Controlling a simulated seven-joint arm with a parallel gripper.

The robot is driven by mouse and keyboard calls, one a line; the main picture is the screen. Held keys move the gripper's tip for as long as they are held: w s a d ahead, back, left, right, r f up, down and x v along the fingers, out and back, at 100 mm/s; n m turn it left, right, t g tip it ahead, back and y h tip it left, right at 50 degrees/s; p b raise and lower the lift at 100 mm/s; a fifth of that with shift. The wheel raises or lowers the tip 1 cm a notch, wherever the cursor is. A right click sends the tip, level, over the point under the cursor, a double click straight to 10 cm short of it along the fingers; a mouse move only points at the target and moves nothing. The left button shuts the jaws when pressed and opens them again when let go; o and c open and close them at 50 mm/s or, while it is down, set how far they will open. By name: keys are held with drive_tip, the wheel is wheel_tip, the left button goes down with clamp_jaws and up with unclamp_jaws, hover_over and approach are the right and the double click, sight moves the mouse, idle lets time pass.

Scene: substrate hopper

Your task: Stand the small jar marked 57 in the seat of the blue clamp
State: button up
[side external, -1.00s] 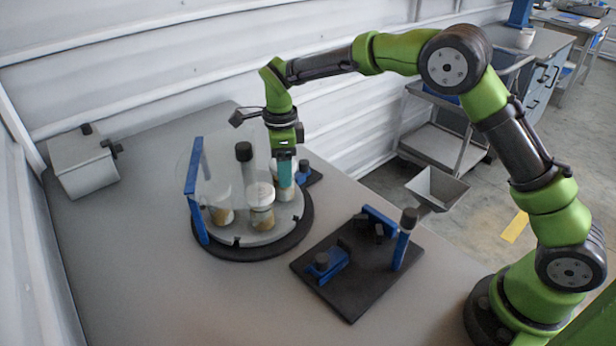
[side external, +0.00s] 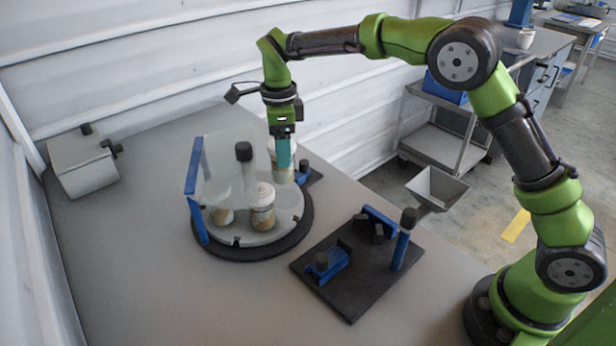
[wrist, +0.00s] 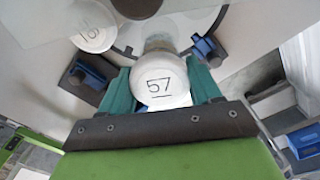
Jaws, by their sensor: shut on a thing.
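My gripper (side external: 284,160) has its teal fingers shut on a small white-lidded jar (side external: 283,176), held upright just above the back right of the round turntable (side external: 285,222). In the wrist view the lid of this jar (wrist: 160,85) reads 57 and sits between the fingers. A blue clamp (side external: 326,266) with a black knob stands on the black board (side external: 345,305) in front of the turntable, apart from the jar. Whether its seat is empty is hard to see. The fingers hide part of the jar in the side view.
Another jar (side external: 262,210) stands on the turntable, and one more (side external: 222,212) shows behind a clear shield with a blue upright (side external: 194,185). A black-topped post (side external: 243,152) rises between. A blue post (side external: 402,245) stands on the board. A grey box (side external: 82,165) sits far left.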

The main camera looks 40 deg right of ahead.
drive_tip(key=r, duration=0.1)
drive_tip(key=s+r, duration=0.2)
drive_tip(key=shift+s+d+r, duration=0.25)
drive_tip(key=shift+d, duration=0.05)
drive_tip(key=s+d+f, duration=0.2)
drive_tip(key=s, duration=0.6)
drive_tip(key=s+d+f, duration=0.1)
drive_tip(key=s+d, duration=0.2)
drive_tip(key=s, duration=0.6)
drive_tip(key=shift+w+a+f, duration=0.1)
drive_tip(key=shift+f, duration=1.9)
drive_tip(key=shift+w+a+f, duration=0.1)
drive_tip(key=shift+f, duration=1.85)
drive_tip(key=shift+f, duration=0.35)
drive_tip(key=o, duration=1)
drive_tip(key=shift+c, duration=0.2)
drive_tip(key=shift+s, duration=0.1)
